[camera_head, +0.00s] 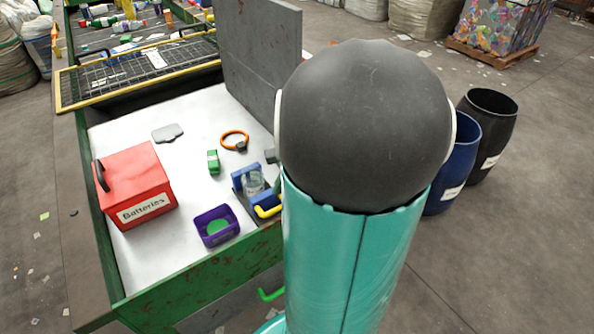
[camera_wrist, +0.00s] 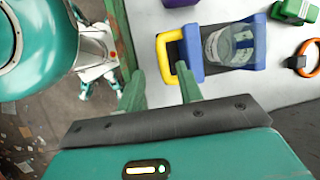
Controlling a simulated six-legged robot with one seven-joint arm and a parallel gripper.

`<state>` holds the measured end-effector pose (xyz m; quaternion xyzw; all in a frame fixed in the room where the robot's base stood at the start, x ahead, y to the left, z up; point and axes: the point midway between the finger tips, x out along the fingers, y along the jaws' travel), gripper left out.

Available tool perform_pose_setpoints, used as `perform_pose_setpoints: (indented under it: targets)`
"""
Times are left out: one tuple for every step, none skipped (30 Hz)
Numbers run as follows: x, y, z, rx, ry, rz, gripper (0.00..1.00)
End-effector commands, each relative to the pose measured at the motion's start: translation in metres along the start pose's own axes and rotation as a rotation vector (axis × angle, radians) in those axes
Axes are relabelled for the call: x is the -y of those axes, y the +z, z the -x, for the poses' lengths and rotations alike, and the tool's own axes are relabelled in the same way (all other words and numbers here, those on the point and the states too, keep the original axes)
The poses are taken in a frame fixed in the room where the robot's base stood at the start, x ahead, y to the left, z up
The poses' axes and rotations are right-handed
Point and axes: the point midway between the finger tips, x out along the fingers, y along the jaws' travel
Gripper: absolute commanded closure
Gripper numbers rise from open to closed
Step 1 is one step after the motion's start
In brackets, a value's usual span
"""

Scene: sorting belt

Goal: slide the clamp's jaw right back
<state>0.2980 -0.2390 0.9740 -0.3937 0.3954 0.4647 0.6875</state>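The clamp shows in the head view with two blue jaws, a dark base and a yellow handle (camera_head: 268,211) on its near side. A clear glass jar (camera_head: 254,184) stands between the jaws. In the wrist view the near blue jaw (camera_wrist: 193,52) sits beside the yellow handle (camera_wrist: 163,58), and the far blue jaw (camera_wrist: 259,42) lies right of the jar (camera_wrist: 230,46). My gripper (camera_wrist: 159,72) is open, its green fingers apart. The right fingertip overlaps the handle's lower end in the picture; I cannot tell whether they touch. My arm hides the gripper in the head view.
A purple tray (camera_head: 203,237), red battery box (camera_head: 131,178), green block (camera_head: 213,161) and orange ring (camera_head: 222,140) lie on the white table (camera_head: 190,190). A grey panel (camera_head: 255,75) stands behind.

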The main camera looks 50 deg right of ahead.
Motion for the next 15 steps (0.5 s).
perform_pose_setpoints:
  targets:
    - [0.000,0.000,0.013,-0.003,-0.003,0.002,0.64]
    - [0.001,0.000,0.020,-0.004,-0.004,0.002,0.64]
    - [0.000,0.000,0.029,-0.004,-0.003,0.002,0.64]
    - [0.000,0.000,0.035,-0.003,-0.003,0.002,0.64]
    - [0.000,0.000,0.042,-0.004,-0.003,0.002,0.64]
    - [0.000,0.000,0.051,-0.003,-0.002,0.002,0.64]
    - [0.000,0.000,0.057,-0.003,-0.002,0.002,0.64]
    - [0.000,0.000,0.062,-0.003,-0.002,0.001,0.64]
    - [-0.001,0.000,0.069,-0.002,-0.001,0.001,0.64]
    - [0.000,0.000,0.073,-0.001,-0.001,0.000,0.64]
    - [0.000,0.000,0.077,-0.002,-0.002,0.000,0.64]
    - [-0.001,0.000,0.082,-0.001,-0.001,0.000,0.64]
    - [-0.001,0.000,0.085,-0.001,0.000,0.001,0.64]
    - [-0.001,0.000,0.087,-0.001,0.000,0.001,0.64]
    - [-0.001,0.000,0.089,-0.001,0.001,0.001,0.64]
